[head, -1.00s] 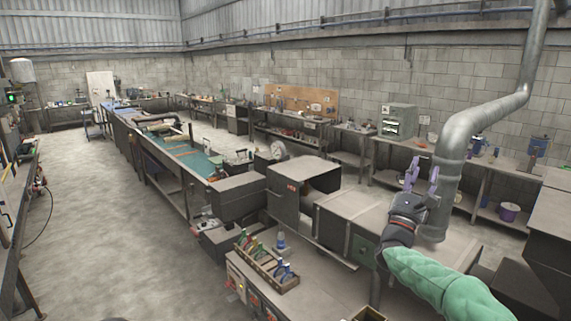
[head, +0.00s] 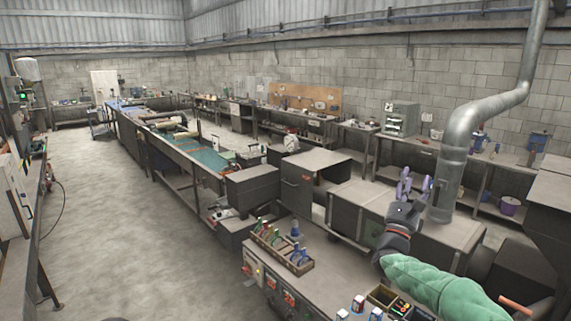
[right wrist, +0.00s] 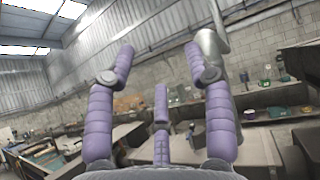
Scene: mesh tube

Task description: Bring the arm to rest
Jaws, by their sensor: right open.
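My right arm, with a green sleeve, comes in from the lower right of the head view. Its gripper (head: 414,184) is raised with purple fingers pointing up, in front of the grey duct pipe in the picture. In the right wrist view, the purple fingers (right wrist: 160,65) stand wide apart with nothing between them. The gripper is open and empty. My left gripper is not in the head view.
A thick grey duct pipe (head: 455,160) rises behind my right gripper. Open concrete floor (head: 120,235) lies at the left.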

